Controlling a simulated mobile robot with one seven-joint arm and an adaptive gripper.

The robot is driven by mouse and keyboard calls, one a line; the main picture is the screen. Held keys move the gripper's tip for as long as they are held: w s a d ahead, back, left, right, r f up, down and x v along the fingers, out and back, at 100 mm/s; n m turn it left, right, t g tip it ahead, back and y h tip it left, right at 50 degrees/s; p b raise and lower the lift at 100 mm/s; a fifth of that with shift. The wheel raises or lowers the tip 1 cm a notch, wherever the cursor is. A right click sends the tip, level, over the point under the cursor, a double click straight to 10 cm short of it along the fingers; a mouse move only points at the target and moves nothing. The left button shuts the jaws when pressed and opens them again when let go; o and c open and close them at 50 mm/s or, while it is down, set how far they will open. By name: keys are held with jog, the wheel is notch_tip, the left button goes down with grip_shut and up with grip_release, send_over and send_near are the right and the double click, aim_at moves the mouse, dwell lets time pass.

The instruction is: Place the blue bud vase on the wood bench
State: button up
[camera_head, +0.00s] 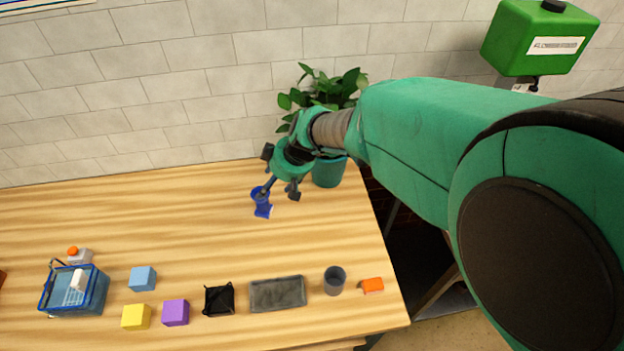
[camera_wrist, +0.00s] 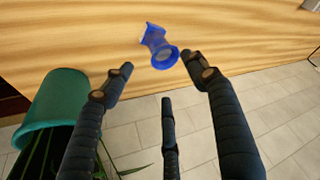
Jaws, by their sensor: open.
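The blue bud vase (camera_head: 262,209) is on the wood bench (camera_head: 200,240), toward the back right part of the top. In the wrist view the vase (camera_wrist: 157,50) has a wide round mouth turned toward the camera, and it lies just beyond my fingertips. My gripper (camera_head: 282,190) is open beside and above the vase. In the wrist view my gripper (camera_wrist: 155,80) has its dark fingers spread, with nothing between them. I cannot tell from these views whether a fingertip touches the vase.
A potted plant in a teal pot (camera_head: 328,172) stands close behind my gripper. Along the front are a blue basket (camera_head: 88,297), several coloured cubes (camera_head: 143,278), a black item (camera_head: 219,299), a grey tray (camera_head: 277,307), a grey cup (camera_head: 334,280) and an orange item (camera_head: 372,285). The bench middle is clear.

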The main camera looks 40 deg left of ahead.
dwell(0.4)
jog(key=w+d+r+m+t, duration=0.1)
jog(key=w+d+r+m, duration=0.2)
jog(key=d+r, duration=0.55)
jog(key=w+d+r+m+t+h, duration=0.1)
jog(key=w+d+r+m, duration=0.2)
jog(key=d, duration=1)
jog(key=w+d+r+m+t, duration=0.1)
jog(key=w+d+r+m, duration=0.15)
jog(key=d+r, duration=0.65)
jog(key=s+d+r+m+t+h, duration=0.1)
jog(key=s+d+m, duration=0.1)
jog(key=d, duration=0.7)
jog(key=s+d+r+m+t, duration=0.1)
jog(key=s+d+r+m, duration=0.1)
jog(key=d, duration=0.8)
jog(key=s+d+m+h, duration=0.1)
jog(key=s+d+m, duration=0.1)
jog(key=s+d, duration=0.3)
jog(key=s+d+m+h, duration=0.2)
jog(key=s+d, duration=0.4)
jog(key=d, duration=0.4)
jog(key=shift+s+d+f+m+t, duration=0.15)
jog(key=shift+d+m+t, duration=0.2)
jog(key=shift+m, duration=0.4)
jog(key=shift+a+f, duration=0.1)
notch_tip(320, 180, down, 2)
jog(key=b, duration=0.2)
jog(key=shift+f+b, duration=0.25)
jog(key=shift+b, duration=0.15)
